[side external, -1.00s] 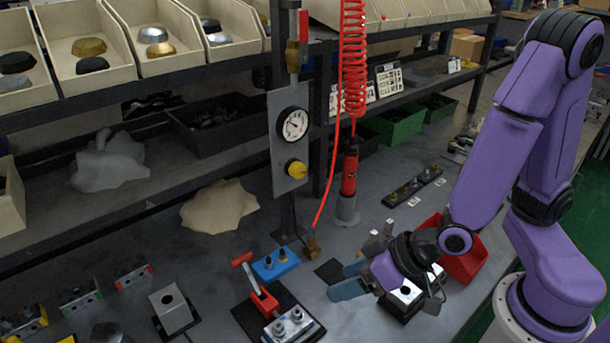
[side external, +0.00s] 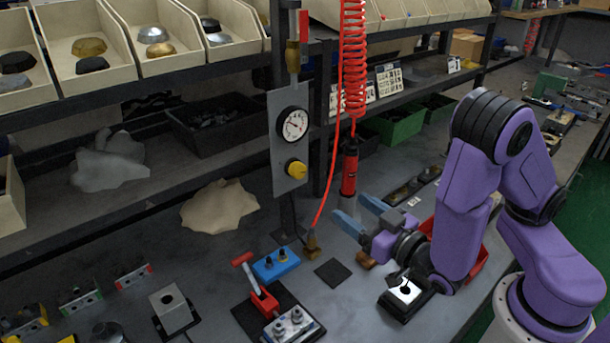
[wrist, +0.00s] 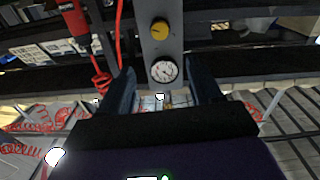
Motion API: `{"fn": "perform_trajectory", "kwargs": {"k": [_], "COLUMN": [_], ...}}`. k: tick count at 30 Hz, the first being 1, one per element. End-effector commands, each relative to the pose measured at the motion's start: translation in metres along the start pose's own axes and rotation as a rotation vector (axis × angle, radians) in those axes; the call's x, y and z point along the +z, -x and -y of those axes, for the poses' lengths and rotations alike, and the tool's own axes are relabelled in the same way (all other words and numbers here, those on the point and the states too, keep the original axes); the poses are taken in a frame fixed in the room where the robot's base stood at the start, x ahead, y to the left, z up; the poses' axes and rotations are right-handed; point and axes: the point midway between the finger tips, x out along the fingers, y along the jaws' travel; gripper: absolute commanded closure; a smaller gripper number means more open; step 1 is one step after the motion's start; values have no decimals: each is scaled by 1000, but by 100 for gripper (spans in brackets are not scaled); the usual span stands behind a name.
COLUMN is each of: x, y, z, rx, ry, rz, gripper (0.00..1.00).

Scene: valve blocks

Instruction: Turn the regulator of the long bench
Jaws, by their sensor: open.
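The regulator is a yellow knob (side external: 296,169) on a grey upright panel (side external: 287,188) at the bench, below a round white gauge (side external: 293,123). The wrist view shows the open fingers (wrist: 163,88) on either side.
A red air tool (side external: 349,172) hangs on a red coiled hose (side external: 354,70) near my fingers. A red toggle clamp (side external: 262,298) and a blue block (side external: 275,264) stand on the bench. Shelves with bins are behind.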

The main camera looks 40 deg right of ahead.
Motion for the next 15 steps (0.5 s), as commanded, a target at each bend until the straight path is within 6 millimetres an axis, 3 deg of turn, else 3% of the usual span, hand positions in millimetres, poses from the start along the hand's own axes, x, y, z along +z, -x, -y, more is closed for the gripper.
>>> {"fn": "perform_trajectory", "kwargs": {"k": [15], "x": [0], "y": [-44], "z": [0], "rx": [2], "ry": [-2], "rz": [2], "gripper": [36]}}
